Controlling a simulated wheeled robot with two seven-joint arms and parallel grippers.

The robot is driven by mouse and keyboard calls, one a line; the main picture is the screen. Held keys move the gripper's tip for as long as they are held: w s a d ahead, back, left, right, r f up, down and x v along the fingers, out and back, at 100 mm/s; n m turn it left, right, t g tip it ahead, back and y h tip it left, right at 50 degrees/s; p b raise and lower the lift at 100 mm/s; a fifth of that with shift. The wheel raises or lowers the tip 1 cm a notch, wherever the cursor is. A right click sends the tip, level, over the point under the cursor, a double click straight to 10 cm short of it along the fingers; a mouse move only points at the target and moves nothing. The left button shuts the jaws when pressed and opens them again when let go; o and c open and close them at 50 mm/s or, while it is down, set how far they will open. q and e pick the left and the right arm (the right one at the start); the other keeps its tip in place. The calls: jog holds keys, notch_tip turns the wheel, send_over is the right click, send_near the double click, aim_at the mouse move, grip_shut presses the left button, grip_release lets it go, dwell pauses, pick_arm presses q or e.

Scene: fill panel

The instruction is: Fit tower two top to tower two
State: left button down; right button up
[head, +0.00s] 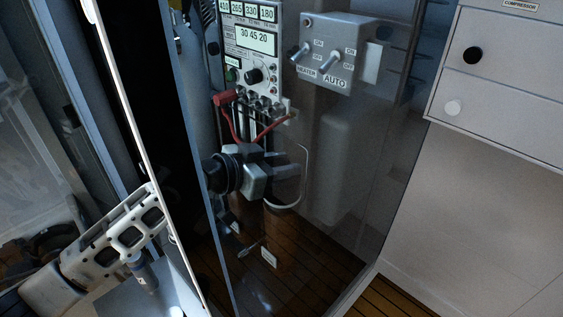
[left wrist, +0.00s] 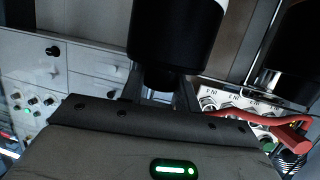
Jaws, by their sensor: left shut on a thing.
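My left gripper (head: 286,171) is a grey metal shape in the middle of the head view, just below the panel's connectors, pointing right. In the left wrist view its dark fingers are shut on a thick black cylinder with a white upper part, which I take to be the tower two top (left wrist: 172,45). The cylinder narrows at its lower end, and its top is cut off by the frame. In the head view I cannot make out the held piece clearly. I cannot identify tower two with certainty. My right gripper is not in view.
The fill panel (head: 253,40) with displays stands above the gripper. A red handle with red hoses (head: 224,98) is close by. A switch box (head: 333,50) is to its right. A cabinet (head: 500,90) is at the far right. A bright upright edge is at left.

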pick_arm(q)
jog(key=shift+f+b, duration=0.85)
jog(key=shift+f, duration=0.35)
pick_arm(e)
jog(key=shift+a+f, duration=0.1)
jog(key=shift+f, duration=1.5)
pick_arm(q)
jog(key=c, duration=0.9)
grip_release()
jog(key=shift+c, duration=0.2)
jog(key=shift+f, duration=0.1)
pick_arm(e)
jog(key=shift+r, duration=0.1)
pick_arm(q)
jog(key=b+v, duration=0.1)
jog(key=v, duration=1.5)
jog(key=shift+r, duration=0.3)
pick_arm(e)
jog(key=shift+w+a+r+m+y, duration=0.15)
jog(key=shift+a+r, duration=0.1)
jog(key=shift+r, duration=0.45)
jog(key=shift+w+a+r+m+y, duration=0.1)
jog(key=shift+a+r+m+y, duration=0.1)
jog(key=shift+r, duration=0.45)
pick_arm(q)
jog(key=shift+w+d, duration=0.1)
jog(key=shift+d, duration=0.05)
